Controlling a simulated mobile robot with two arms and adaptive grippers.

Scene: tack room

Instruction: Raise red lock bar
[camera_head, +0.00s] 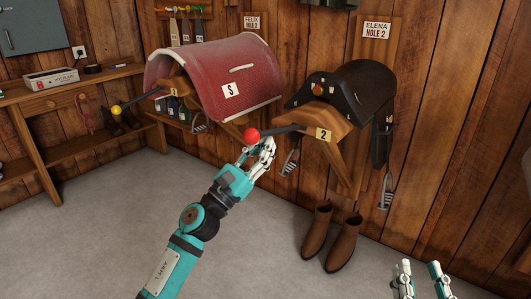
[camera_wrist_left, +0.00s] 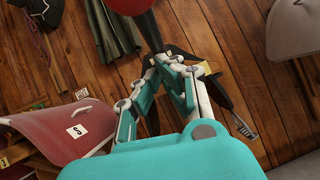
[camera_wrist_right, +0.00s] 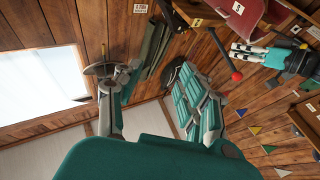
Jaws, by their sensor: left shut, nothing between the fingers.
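The red lock bar is a dark rod with a red ball knob (camera_head: 251,135), sticking out left from the wooden rack marked 2 (camera_head: 327,147). The knob also shows at the top edge of the left wrist view (camera_wrist_left: 125,5) and in the right wrist view (camera_wrist_right: 237,76). My left gripper (camera_head: 265,148) is shut and empty, just below and right of the knob, close under the rod. I cannot tell whether it touches the rod. My right gripper (camera_head: 420,266) is open and empty at the lower right, far from the bar.
A black saddle (camera_head: 358,88) sits on rack 2. A red-covered saddle (camera_head: 215,75) sits on rack 1, with a yellow-knobbed bar (camera_head: 116,110). Brown boots (camera_head: 330,238) stand on the floor beneath. A wooden bench (camera_head: 50,110) is at left. The grey floor (camera_head: 110,205) is open.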

